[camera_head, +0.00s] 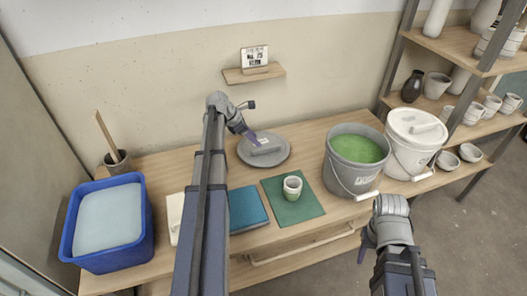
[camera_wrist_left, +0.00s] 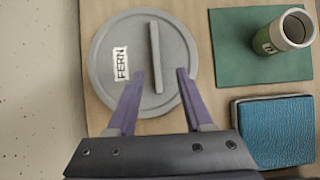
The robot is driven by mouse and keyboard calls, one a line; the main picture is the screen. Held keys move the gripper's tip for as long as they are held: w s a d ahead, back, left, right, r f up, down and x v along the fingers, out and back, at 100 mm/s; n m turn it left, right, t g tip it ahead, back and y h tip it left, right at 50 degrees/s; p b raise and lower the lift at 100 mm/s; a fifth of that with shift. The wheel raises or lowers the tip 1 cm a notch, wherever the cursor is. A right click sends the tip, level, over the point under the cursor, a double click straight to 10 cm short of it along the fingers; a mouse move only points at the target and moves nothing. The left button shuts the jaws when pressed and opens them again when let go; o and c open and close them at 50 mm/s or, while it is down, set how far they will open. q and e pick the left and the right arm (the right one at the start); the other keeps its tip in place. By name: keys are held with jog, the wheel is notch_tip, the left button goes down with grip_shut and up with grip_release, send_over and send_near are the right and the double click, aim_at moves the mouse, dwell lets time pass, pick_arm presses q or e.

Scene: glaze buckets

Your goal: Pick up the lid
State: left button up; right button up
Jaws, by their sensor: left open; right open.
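The grey round lid (camera_head: 272,156) lies flat on the table near the wall. In the left wrist view the lid (camera_wrist_left: 172,38) carries a white label reading "FERN" and a raised bar handle (camera_wrist_left: 155,58). My left gripper (camera_head: 254,141) is over the lid; in the left wrist view its purple fingers (camera_wrist_left: 160,82) are open, one on each side of the handle's near end. I cannot tell the height of the fingertips above the lid. My right gripper (camera_head: 366,246) is open and empty in front of the table, away from the lid.
A grey bucket of green glaze (camera_head: 358,150) stands open right of the lid, beside a white lidded bucket (camera_head: 412,150). A cup (camera_head: 292,188) stands on a green mat (camera_head: 308,206). Shelves (camera_head: 470,90) stand right.

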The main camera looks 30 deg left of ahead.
aim_at(266, 148)
pick_arm(q)
jog(key=shift+b+x, duration=1.1)
jog(key=shift+x, duration=0.1)
jog(key=shift+a+f, duration=0.1)
jog(key=b+x, duration=0.4)
jog(key=x, duration=0.1)
jog(key=shift+w, duration=0.35)
grip_shut()
